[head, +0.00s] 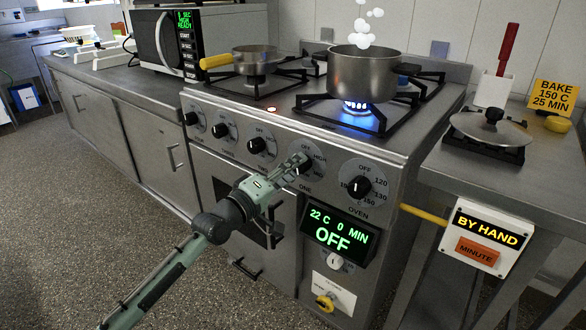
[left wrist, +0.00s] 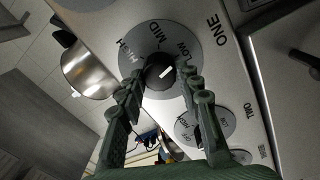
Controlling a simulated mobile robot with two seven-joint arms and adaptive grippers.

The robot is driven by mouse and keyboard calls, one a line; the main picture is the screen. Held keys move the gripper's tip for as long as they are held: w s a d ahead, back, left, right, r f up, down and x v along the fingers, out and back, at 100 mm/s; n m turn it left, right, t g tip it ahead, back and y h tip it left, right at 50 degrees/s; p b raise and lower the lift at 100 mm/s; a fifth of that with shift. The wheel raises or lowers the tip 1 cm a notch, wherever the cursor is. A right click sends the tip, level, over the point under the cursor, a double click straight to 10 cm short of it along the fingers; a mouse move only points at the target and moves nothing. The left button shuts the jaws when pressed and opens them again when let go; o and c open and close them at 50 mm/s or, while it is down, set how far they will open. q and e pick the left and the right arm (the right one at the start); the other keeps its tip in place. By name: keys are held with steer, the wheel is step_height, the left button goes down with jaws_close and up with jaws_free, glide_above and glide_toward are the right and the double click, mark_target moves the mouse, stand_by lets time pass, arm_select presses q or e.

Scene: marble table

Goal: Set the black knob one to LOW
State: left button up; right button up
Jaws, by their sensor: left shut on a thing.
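The black knob one (left wrist: 157,76) sits on a grey dial on the stove front, marked HIGH, MID and LOW. In the left wrist view its white pointer line points up and right, toward the LOW side of the dial. My left gripper (left wrist: 160,90) has its two green fingers on either side of the knob and is shut on it. In the head view my left gripper (head: 299,166) reaches the ONE dial (head: 311,157) and mostly covers the knob. My right gripper is in neither view.
A steaming pot (head: 363,77) stands over a lit blue flame (head: 356,106). A pan (head: 257,60) with a yellow handle is behind it on the left. Other knobs (head: 256,145) line the panel on the left; the oven knob (head: 359,187) is close on the right. The oven display (head: 334,236) reads OFF.

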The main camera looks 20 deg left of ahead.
arm_select(q)
steer(key=shift+m, duration=1.4)
steer(key=o, duration=1.2)
steer(key=shift+c, duration=0.2)
steer(key=v, duration=1.2)
